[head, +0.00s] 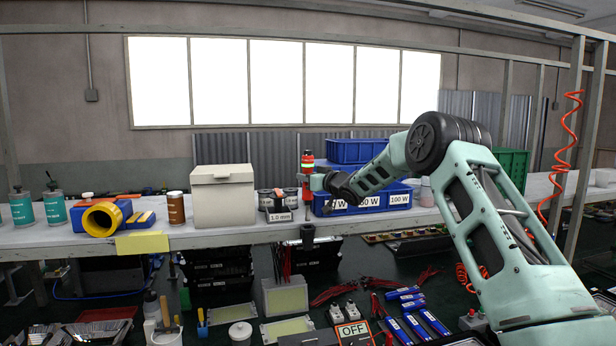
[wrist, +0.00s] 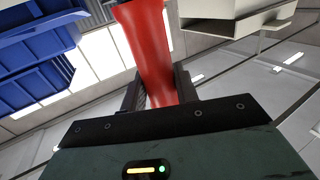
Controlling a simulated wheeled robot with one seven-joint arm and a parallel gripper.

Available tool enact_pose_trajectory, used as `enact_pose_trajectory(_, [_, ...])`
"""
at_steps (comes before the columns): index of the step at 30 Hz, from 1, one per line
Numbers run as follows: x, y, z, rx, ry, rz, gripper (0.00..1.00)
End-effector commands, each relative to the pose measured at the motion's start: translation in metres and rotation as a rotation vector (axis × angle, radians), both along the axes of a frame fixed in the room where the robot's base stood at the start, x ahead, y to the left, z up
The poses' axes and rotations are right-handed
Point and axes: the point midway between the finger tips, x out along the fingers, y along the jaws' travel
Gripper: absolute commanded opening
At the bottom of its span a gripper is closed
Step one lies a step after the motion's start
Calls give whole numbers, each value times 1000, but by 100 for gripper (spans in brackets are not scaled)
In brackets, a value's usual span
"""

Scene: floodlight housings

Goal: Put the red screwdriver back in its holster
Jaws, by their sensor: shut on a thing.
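My gripper (head: 309,181) is shut on the handle from the right. In the wrist view the red handle (wrist: 148,45) stands between the two dark fingers of my gripper (wrist: 158,90). A dark, cup-like holster (head: 307,233) sits at the shelf's front edge, directly below the screwdriver in the picture. The thin shaft points down toward it. I cannot tell whether the tip is inside or only above or in front of it.
Blue bins (head: 345,207) labelled in watts stand behind and right of my gripper. A small holder marked 1.0 mm (head: 280,216) and a beige box (head: 222,190) stand to the left on the shelf (head: 215,236). Below lies a dark bench with several tools and an OFF sign (head: 352,329).

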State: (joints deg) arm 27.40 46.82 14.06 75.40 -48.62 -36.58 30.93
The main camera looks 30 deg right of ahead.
Motion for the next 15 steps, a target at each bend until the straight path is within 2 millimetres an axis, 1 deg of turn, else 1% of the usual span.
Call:
enact_pose_trajectory(1, [0,0,-7,0,-3,1,3])
enact_pose_trajectory(6, [0,0,-19,0,-3,0,3])
enact_pose_trajectory(15, [0,0,-22,0,-4,0,3])
